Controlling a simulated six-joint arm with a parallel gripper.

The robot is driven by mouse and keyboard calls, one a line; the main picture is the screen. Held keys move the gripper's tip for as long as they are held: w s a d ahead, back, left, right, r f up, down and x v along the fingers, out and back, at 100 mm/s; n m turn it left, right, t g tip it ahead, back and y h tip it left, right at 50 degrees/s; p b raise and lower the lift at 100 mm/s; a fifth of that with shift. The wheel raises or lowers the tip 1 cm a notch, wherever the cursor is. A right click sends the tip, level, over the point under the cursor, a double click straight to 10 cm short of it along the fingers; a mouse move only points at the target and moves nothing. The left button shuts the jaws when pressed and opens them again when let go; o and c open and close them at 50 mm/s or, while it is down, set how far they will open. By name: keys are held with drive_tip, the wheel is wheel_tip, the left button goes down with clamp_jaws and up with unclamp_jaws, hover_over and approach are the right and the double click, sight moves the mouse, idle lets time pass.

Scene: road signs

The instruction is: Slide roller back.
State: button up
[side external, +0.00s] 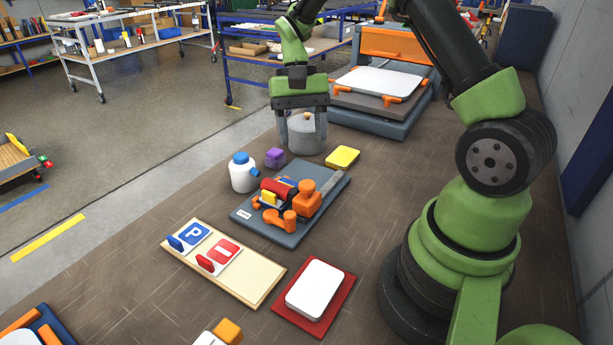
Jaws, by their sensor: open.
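On a blue-grey tray (262,236) in the middle of the bench sits an assembly with a dark red cylinder (274,190), which looks like the roller. Next to it are yellow and blue pieces and orange blocks (306,198); a grey bar extends at the right. Details of the assembly are too small to tell. My gripper (303,140) is behind the tray, pointing down, with its fingers spread apart. A round grey pot (306,134) with an orange knob shows between the fingers; I cannot tell whether they touch it. My gripper is apart from the red cylinder.
In front are a sign board (262,283) and a red pad with a white plate (316,290). An orange-framed press (390,45) stands behind.

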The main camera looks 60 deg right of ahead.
sight(307, 183)
drive_tip(key=x, duration=0.8)
drive_tip(key=shift+s+a+f, duration=0.1)
drive_tip(key=shift+f, duration=0.1)
